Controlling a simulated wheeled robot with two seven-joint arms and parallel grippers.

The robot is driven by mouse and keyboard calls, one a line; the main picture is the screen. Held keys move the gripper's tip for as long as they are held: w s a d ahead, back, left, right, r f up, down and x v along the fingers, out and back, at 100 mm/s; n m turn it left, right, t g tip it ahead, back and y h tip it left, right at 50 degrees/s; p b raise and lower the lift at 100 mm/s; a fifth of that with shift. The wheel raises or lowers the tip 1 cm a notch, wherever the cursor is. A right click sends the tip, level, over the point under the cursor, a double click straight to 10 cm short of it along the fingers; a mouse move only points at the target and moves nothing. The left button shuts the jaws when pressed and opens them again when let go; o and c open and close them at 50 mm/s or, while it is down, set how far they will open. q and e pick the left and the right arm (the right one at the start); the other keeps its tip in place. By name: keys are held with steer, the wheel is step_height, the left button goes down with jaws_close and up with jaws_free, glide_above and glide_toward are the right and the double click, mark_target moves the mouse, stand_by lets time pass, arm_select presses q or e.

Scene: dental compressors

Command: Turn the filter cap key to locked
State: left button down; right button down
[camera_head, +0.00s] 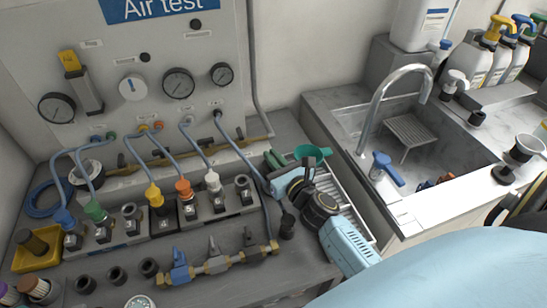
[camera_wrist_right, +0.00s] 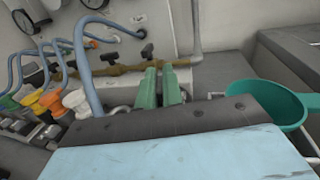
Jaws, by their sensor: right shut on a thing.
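My right gripper (camera_head: 273,158) has green fingers and reaches in from the lower right, over the back right of the bench. In the right wrist view its two fingers (camera_wrist_right: 160,88) stand close together in front of a brass pipe (camera_wrist_right: 115,70) with dark valve handles. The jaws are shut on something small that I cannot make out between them. I cannot clearly identify the filter cap or its key in either view. My left gripper is not in view.
Blue hoses (camera_head: 200,140) run from the gauge panel (camera_head: 180,40) to coloured fittings. A brass manifold (camera_head: 215,265) with a blue handle lies in front. A sink (camera_head: 345,120) is on the right.

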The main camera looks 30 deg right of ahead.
steer(key=shift+m+h, duration=0.4)
steer(key=shift+h, duration=0.2)
steer(key=c, duration=1.5)
jaws_free()
steer(key=shift+c, duration=0.2)
steer(key=s+a+b, duration=0.1)
steer(key=s+b, duration=0.1)
steer(key=s, duration=1.1)
steer(key=shift+s, duration=0.2)
